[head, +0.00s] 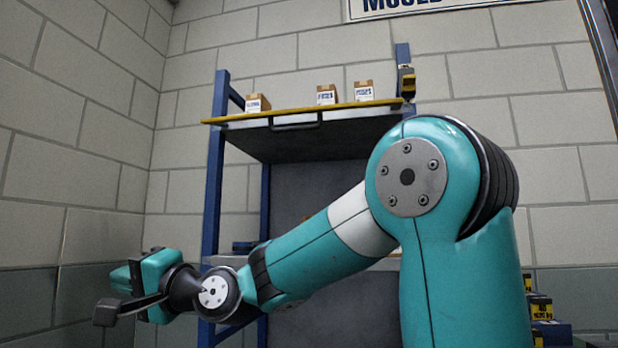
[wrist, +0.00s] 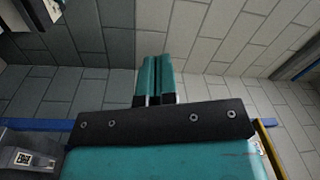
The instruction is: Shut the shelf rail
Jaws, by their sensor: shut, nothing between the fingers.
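The shelf rail is a long yellow bar (head: 250,116) along the front of the top shelf in the head view. It crosses in front of the left blue post, and a dark handle (head: 295,122) hangs below it. Its right end is near a yellow-and-black fitting (head: 407,82) on the right post. I cannot tell whether the rail is latched. My gripper (head: 121,279) is at the lower left, below and left of the rail and apart from it. In the wrist view its two teal fingers (wrist: 155,82) are together with nothing between them.
Several small labelled boxes (head: 327,95) stand on the top shelf. The left blue post (head: 213,180) of the rack is close to my wrist. A block wall (head: 85,120) is at the left. Yellow-and-black boxes (head: 541,308) are stacked at lower right.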

